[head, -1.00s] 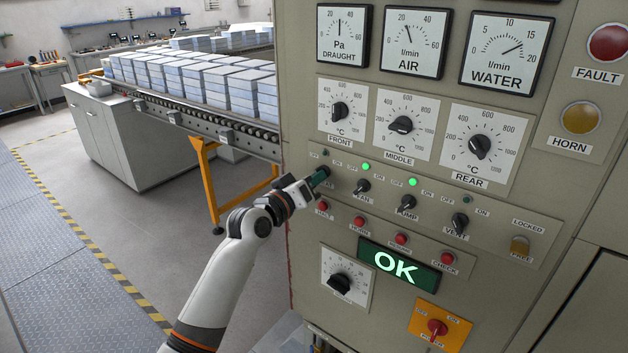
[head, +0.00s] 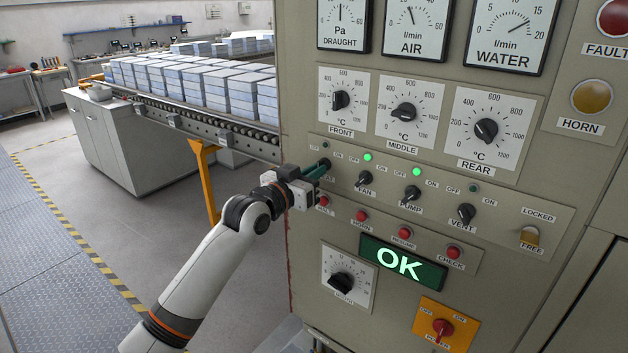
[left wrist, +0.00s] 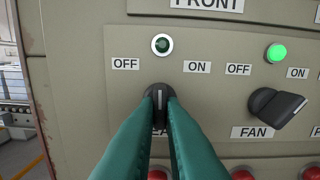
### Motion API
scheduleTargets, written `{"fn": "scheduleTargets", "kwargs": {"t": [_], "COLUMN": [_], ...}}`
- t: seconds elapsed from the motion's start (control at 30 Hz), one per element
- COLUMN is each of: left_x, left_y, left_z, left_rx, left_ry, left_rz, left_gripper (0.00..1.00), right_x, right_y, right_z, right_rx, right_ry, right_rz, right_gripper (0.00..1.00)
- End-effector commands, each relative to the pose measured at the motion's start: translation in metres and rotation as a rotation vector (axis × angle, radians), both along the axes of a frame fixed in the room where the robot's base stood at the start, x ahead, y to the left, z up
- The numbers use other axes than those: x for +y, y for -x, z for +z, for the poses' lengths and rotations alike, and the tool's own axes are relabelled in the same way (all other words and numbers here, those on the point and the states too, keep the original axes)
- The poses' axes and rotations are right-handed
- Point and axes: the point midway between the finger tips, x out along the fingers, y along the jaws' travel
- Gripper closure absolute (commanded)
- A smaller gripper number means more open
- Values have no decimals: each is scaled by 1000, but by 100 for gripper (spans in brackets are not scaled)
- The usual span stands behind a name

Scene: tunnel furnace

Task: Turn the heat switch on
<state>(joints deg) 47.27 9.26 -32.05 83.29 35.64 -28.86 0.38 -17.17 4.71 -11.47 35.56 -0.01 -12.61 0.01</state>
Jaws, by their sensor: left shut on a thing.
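The heat switch is a dark knob (left wrist: 158,92) at the left end of the switch row on the beige panel. Its white pointer line stands about upright, between the OFF label (left wrist: 125,63) and the ON label (left wrist: 197,66). The label below it is mostly hidden by my fingers. The small lamp above it (left wrist: 162,45) is dark green and unlit. My left gripper (head: 318,169) is shut on the knob, with its two green fingers on either side of it in the left wrist view. My right gripper is not in view.
The fan switch (left wrist: 276,107) is close to the right, under a lit green lamp (left wrist: 277,53). Red buttons (head: 362,216) sit just below the switch row. A green OK display (head: 403,264) is lower. A conveyor (head: 215,128) with stacked blocks stands left of the panel.

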Motion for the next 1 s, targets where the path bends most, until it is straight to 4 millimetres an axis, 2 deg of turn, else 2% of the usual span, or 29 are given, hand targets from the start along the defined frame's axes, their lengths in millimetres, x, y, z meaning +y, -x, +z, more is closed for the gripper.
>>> {"fn": "scheduleTargets", "kwargs": {"t": [0.2, 0.5, 1.0], "left_x": [1, 1, 1], "left_y": [-1, -1, -1], "left_z": [-1, 0, 0], "left_rx": [-123, -267, -385], "left_ry": [-169, -370, -532], "left_rz": [1, 0, 0], "left_gripper": [100, 100, 100], "right_x": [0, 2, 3], "right_y": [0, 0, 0], "right_z": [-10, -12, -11], "right_rx": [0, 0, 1], "right_ry": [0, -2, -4], "right_rz": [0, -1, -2], "right_gripper": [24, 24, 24]}}
